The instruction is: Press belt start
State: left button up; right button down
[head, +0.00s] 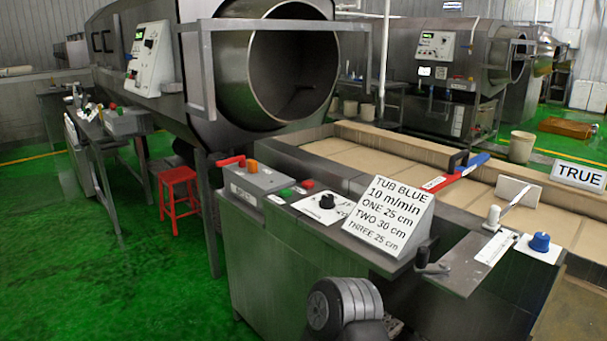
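A green button (286,192) and a red button (308,184) sit side by side on the near console, behind a white plate with a black knob (327,201). The green one is the likely belt start, but I cannot read a label by it. The belt (372,157) runs behind the console and carries flat tan sections. Neither of my grippers can be made out in the head view, and nothing touches the buttons.
A grey box (257,178) with a red lever and orange button stands left of the buttons. A slanted sign (389,216) reading "TUB BLUE" stands to their right. A ribbed grey rounded part (345,304) is low in front. A red stool (179,190) stands at left.

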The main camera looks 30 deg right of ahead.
aim_at(286, 192)
jog(key=i+l+z, duration=0.15)
jog(key=i+z, duration=0.15)
jog(key=i, duration=0.8)
